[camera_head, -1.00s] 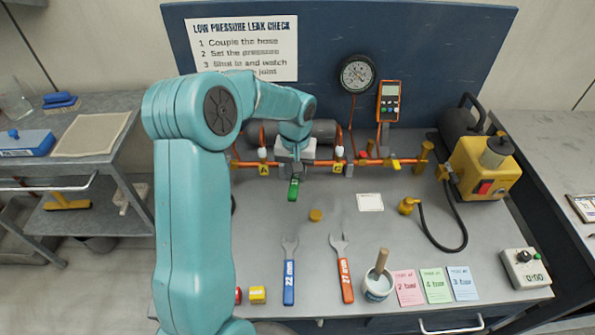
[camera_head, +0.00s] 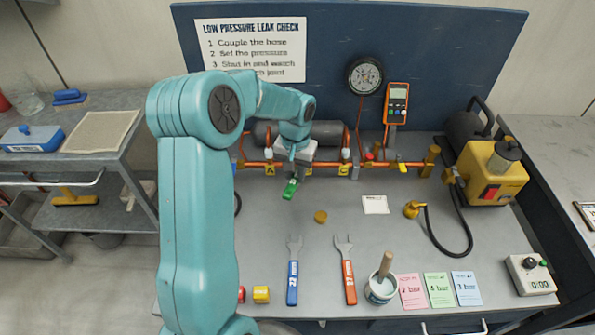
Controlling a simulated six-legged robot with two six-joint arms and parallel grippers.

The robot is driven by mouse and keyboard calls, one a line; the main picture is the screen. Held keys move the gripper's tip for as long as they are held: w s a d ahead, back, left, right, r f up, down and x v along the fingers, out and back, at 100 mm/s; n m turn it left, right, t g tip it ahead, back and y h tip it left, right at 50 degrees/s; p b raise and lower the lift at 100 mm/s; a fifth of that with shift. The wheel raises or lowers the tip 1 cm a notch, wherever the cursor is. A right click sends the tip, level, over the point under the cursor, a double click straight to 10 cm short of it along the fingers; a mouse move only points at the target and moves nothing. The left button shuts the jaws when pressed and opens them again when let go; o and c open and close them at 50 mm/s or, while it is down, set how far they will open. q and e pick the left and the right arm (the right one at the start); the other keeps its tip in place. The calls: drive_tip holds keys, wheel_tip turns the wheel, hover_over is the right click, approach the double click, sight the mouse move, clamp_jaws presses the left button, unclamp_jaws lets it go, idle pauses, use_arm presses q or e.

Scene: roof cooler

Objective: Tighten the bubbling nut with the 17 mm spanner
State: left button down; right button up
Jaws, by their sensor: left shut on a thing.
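My left gripper (camera_head: 295,168) is at the copper pipe (camera_head: 325,167) at the back of the bench, shut on a green-handled spanner (camera_head: 291,189). The green handle sticks out toward the front and slants down to the left. The spanner's head and any size marking are hidden by the gripper. The nut near the gripper is covered, and I cannot make out bubbles. My right gripper is not in view.
A blue 22 mm spanner (camera_head: 292,277) and an orange 27 mm spanner (camera_head: 348,277) lie in front. A pot with a brush (camera_head: 380,290), pressure cards (camera_head: 438,289), a hose (camera_head: 440,238) and a yellow pump (camera_head: 490,172) are to the right. The middle bench is mostly clear.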

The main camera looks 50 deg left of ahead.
use_arm(q)
drive_tip(key=shift+a, duration=0.1)
drive_tip(key=shift+s+a+m, duration=0.25)
drive_tip(key=shift+a+m, duration=0.15)
drive_tip(key=shift+m, duration=0.2)
drive_tip(key=shift+s+a+m+p, duration=0.15)
drive_tip(key=shift+a+m+p, duration=0.3)
drive_tip(key=shift+m, duration=0.15)
drive_tip(key=shift+w+d+n+b, duration=0.2)
drive_tip(key=shift+d+n+b, duration=0.35)
drive_tip(key=shift+n, duration=0.15)
